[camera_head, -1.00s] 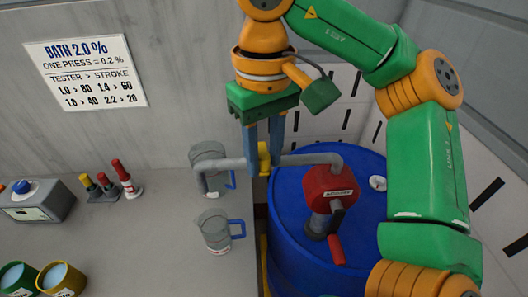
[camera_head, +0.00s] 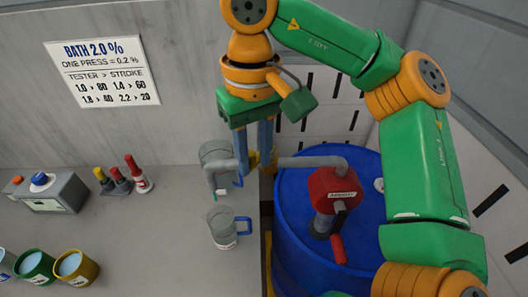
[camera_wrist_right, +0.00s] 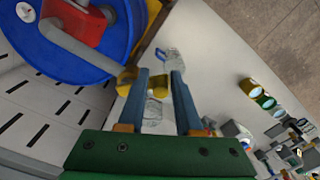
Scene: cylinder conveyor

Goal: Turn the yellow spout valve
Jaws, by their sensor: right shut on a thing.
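The yellow spout valve (camera_head: 253,160) sits on the grey spout pipe (camera_head: 312,162) that comes from the red pump (camera_head: 333,190) on the blue drum. My right gripper (camera_head: 253,165) reaches down onto it from above. In the right wrist view the fingers stand on either side of a yellow part of the valve (camera_wrist_right: 158,84), with another yellow part showing left of the left finger. The gripper is shut on the valve, which the fingers partly hide. A clear jug (camera_head: 215,160) stands under the spout's end. My left gripper is not in view.
A second jug (camera_head: 224,226) with a blue handle stands nearer on the counter (camera_head: 170,235). The blue drum (camera_head: 300,255) is right of the counter.

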